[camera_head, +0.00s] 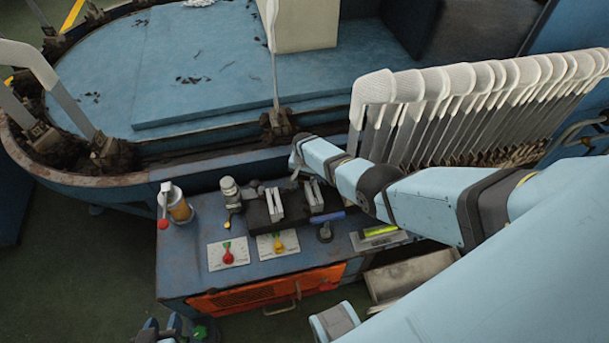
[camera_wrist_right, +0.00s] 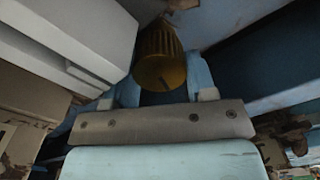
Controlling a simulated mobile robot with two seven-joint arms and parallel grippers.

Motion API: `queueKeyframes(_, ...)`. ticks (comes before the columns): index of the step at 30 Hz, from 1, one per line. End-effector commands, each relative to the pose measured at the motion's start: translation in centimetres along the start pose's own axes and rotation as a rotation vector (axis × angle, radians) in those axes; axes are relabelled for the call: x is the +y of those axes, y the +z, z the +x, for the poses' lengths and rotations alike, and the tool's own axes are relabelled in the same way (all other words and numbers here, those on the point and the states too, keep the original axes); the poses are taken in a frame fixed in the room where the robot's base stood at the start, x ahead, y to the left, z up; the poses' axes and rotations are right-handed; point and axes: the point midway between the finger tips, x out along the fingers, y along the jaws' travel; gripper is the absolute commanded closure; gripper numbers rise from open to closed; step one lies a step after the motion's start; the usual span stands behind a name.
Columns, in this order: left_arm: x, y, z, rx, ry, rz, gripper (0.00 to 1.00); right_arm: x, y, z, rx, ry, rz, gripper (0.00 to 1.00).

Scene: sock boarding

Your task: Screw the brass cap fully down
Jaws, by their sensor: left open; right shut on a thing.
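The brass cap (camera_wrist_right: 160,62) is a ribbed, dull gold cylinder at the upper middle of the right wrist view. My right gripper (camera_wrist_right: 166,92) is shut on it, with a pale blue finger on each side. In the head view my right gripper (camera_head: 298,157) is at the end of the arm from the right, above the back of the blue bench; I cannot make out the cap there. The thread under the cap is hidden. My left gripper (camera_head: 163,328) is open at the bottom edge, partly cut off, in front of the bench.
The blue bench (camera_head: 180,262) carries a pot with a red-tipped handle (camera_head: 179,208), a silver fitting (camera_head: 231,190), a dark block with metal plates (camera_head: 262,213) and two dial plates (camera_head: 228,254). White sock forms (camera_head: 440,88) stand at right. An orange drawer (camera_head: 265,292) is in front.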

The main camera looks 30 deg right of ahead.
Motion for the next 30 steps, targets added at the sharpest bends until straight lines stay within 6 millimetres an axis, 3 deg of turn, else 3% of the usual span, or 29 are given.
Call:
queueKeyframes(3, -0.13, 0.06, -0.03, -0.001, 0.000, 0.005, 0.57, 0.01, 0.05, 0.03, -0.001, 0.000, 0.000, 0.72)
queueKeyframes(4, -0.16, 0.08, -0.04, -0.002, 0.000, 0.007, 0.57, 0.01, 0.05, 0.03, -0.001, 0.000, -0.001, 0.46)
queueKeyframes(7, -0.27, 0.15, -0.07, -0.003, 0.000, 0.012, 0.57, 0.01, 0.05, 0.04, -0.001, 0.000, -0.001, 0.23)
queueKeyframes(20, -0.13, 0.12, 0.07, -0.002, -0.001, 0.003, 0.57, 0.06, 0.11, 0.11, -0.002, 0.002, -0.030, 0.23)
queueKeyframes(30, -0.17, 0.52, 0.25, -0.003, 0.000, 0.005, 0.57, -0.05, 0.05, 0.14, 0.000, 0.001, -0.418, 0.23)
